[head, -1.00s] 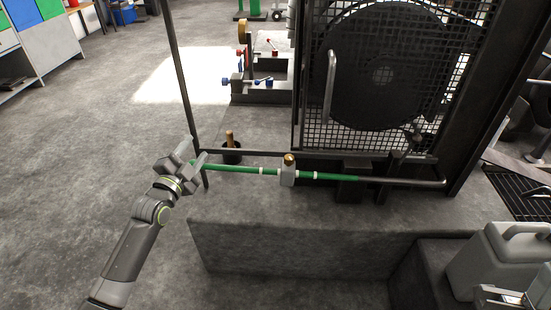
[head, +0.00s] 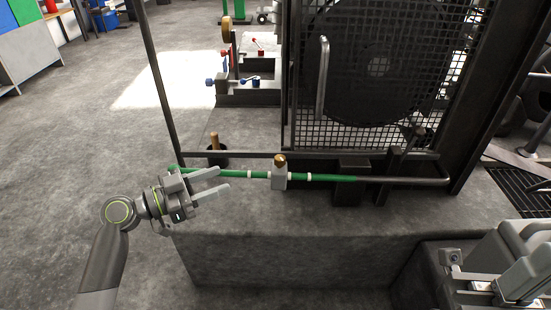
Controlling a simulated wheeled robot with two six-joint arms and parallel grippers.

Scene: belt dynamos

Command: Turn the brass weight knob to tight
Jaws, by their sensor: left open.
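The brass knob (head: 280,159) sits on top of a pale grey weight block (head: 280,181) in the head view. The block is on a horizontal rod (head: 325,177) with green stretches and white bands, in front of the mesh guard. My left gripper (head: 223,181) is open and empty, left of the block. Its two fingers point right towards the block, close to the rod's left part, and are apart from the knob. Grey mechanical parts at the lower right may be my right gripper (head: 485,284); its jaws cannot be made out.
The mesh guard (head: 460,70) and its dark frame stand behind the rod. A dark pot with a wooden handle (head: 214,142) stands behind the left gripper. The plinth's front face (head: 290,262) lies below the rod.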

